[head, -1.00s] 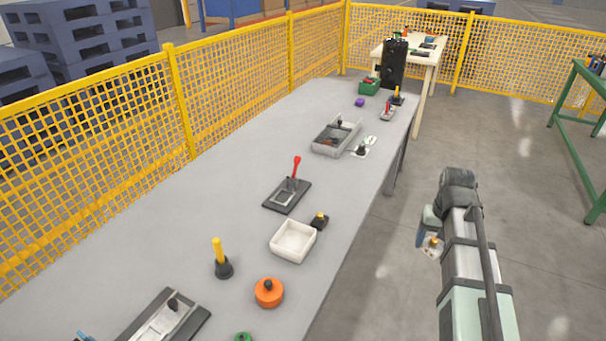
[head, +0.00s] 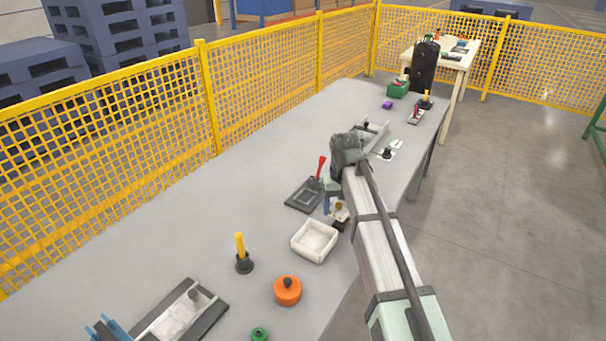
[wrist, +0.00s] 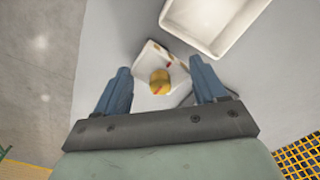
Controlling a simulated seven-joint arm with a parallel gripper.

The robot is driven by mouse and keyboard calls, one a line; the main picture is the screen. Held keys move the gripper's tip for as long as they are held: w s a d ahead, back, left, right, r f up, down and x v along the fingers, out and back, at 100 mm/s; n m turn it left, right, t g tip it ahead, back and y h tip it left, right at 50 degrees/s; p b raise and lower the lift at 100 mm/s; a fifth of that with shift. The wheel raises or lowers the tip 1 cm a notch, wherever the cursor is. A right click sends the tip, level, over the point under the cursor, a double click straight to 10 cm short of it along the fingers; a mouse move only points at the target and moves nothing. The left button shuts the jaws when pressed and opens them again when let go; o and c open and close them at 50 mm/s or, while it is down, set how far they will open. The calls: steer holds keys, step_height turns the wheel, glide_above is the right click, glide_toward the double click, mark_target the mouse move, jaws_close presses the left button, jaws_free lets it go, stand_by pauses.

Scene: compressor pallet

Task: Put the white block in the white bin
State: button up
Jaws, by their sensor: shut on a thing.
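In the head view my gripper (head: 333,207) holds the white block (head: 343,215) above the table, just behind and right of the white bin. The arm partly hides it. The white bin (head: 314,240) is a shallow, open, square tray and looks empty. Its rim (wrist: 187,43) also shows at the top of the wrist view, beyond the block.
A black fixture with a red lever (head: 305,195) lies behind the bin. A yellow peg on a black base (head: 243,256) and an orange round part (head: 287,291) stand in front. Bare table (head: 190,215) lies left.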

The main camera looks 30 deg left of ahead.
steer(key=a+r+n, duration=0.2)
steer(key=a, duration=1.4)
glide_toward(281, 194)
steer(key=shift+m, duration=0.4)
step_height(281, 194, down, 6)
steer(key=shift+a+r, duration=0.1)
steer(key=o, duration=0.8)
step_height(281, 194, up, 11)
steer(key=shift+r, duration=0.55)
steer(key=shift+c, duration=0.8)
